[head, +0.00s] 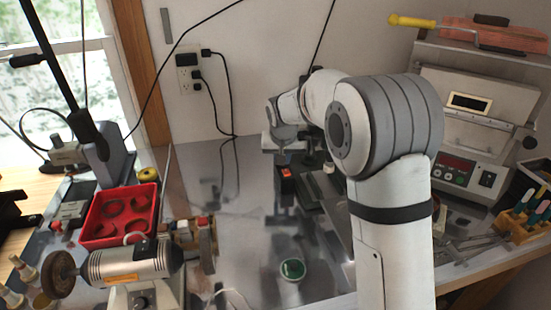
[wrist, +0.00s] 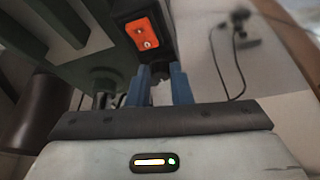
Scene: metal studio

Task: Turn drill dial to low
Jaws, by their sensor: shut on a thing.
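The drill is a grey-green machine (wrist: 75,65) filling the upper left of the wrist view. An orange switch plate (wrist: 142,32) sits on its black box, just above the fingertips. My gripper (wrist: 161,76) reaches up to the drill with its two blue fingers. They are closed around a small dark knob, the drill dial (wrist: 160,92), mostly hidden between them. The dial's marks and setting cannot be read. In the head view my arm stretches to the back of the bench, and the orange switch (head: 286,171) shows below my gripper (head: 283,157); the dial is not discernible there.
A red tray (head: 90,242) and a bench grinder (head: 130,262) stand at the left. A green-topped round item (head: 292,269) lies at the front. A machine with a red display (head: 456,164) and a tool holder (head: 522,226) are at the right. The middle-left bench is fairly clear.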

